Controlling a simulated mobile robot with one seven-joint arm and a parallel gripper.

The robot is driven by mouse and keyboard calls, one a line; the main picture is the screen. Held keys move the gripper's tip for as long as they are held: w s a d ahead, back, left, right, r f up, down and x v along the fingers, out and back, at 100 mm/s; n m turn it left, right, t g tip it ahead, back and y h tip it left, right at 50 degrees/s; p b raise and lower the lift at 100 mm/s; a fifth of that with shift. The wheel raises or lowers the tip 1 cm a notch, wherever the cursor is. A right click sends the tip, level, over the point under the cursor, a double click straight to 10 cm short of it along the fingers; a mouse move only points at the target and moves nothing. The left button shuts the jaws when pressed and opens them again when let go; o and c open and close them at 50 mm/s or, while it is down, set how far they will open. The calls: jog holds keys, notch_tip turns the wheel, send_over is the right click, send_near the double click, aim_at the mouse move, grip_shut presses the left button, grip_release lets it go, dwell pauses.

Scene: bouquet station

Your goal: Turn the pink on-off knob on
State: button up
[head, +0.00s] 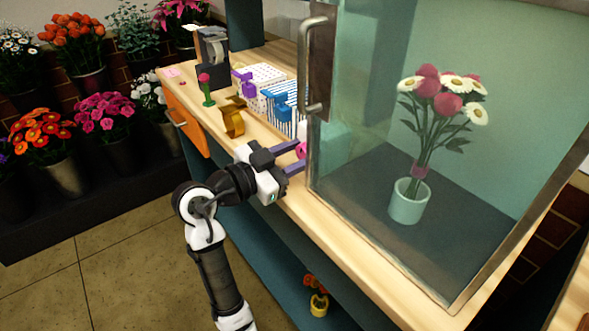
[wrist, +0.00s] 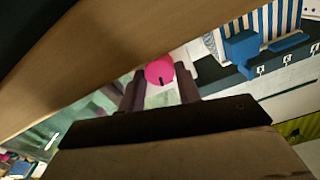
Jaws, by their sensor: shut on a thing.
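The pink on-off knob (wrist: 160,70) is round, with a short dark mark near its lower edge in the wrist view. It sits between the tips of my gripper's two fingers (wrist: 160,83), which are shut on it. In the head view, a small bit of the pink knob (head: 300,149) shows at the fingertips of my gripper (head: 297,157), beside the left edge of the glass cabinet. The fingers and cabinet frame hide the rest of it there. I cannot tell which setting its mark stands at.
The glass cabinet (head: 322,205) stands just right of my gripper and holds a vase of flowers (head: 408,205). Left on the counter are a blue-and-white striped box (head: 283,118), a brass-coloured holder (head: 233,118) and a tape dispenser (head: 211,55).

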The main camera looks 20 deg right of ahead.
jog(key=shift+f+m+b, duration=0.15)
jog(key=shift+m+b, duration=0.45)
jog(key=shift+b, duration=0.15)
jog(key=shift+r, duration=0.2)
jog(key=o, duration=0.7)
jog(key=shift+c, duration=0.2)
jog(key=b+v, duration=0.2)
jog(key=v, duration=1.2)
